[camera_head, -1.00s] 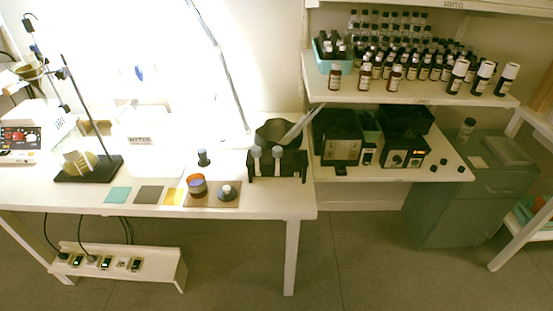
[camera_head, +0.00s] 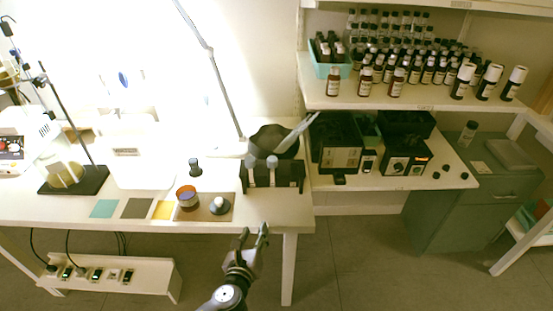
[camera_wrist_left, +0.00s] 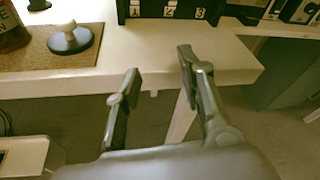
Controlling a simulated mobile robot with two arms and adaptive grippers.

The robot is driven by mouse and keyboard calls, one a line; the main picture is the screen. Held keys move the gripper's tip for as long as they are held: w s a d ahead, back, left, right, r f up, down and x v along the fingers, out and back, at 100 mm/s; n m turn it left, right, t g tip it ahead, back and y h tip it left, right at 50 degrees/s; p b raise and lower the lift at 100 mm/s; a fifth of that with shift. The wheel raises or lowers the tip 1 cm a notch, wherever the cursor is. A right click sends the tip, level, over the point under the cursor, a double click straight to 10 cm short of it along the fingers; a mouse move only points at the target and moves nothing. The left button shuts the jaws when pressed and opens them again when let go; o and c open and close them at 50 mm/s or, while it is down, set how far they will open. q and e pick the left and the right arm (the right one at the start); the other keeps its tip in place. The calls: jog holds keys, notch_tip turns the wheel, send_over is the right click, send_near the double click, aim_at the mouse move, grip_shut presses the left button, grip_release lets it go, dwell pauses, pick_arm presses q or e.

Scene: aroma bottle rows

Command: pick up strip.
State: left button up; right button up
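Pale strips (camera_head: 303,126) lean out to the upper right from a dark bowl (camera_head: 268,141) at the back right of the white table; I cannot tell how many there are. My left gripper (camera_head: 254,231) is in front of the table's front edge, below and nearer than the bowl. Its fingers are apart with nothing between them. In the left wrist view the open gripper (camera_wrist_left: 158,66) faces the table edge, and the strips are out of that view. My right gripper is not in view.
A black rack (camera_head: 287,184) with pale-topped vials stands in front of the bowl; numbers show on it in the left wrist view. A brown mat (camera_head: 218,202) holds an amber jar (camera_head: 187,198) and a round knobbed piece. Bottle shelves are at the right.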

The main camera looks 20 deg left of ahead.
pick_arm(q)
notch_tip(320, 180, up, 11)
jog(key=w+d+m+t, duration=0.2)
jog(key=m+t, duration=0.1)
jog(key=m, duration=0.1)
send_near(271, 163)
jog(key=w, duration=0.5)
jog(key=shift+w+p, duration=0.15)
jog(key=shift+p, duration=0.15)
jog(key=shift+w+a, duration=0.15)
jog(key=shift+w, duration=0.95)
jog(key=shift+w+a, duration=0.2)
jog(key=shift+w, duration=0.85)
jog(key=shift+w+a, duration=0.15)
jog(key=shift+w, duration=0.95)
jog(key=shift+c, duration=0.3)
jog(key=c, duration=0.6)
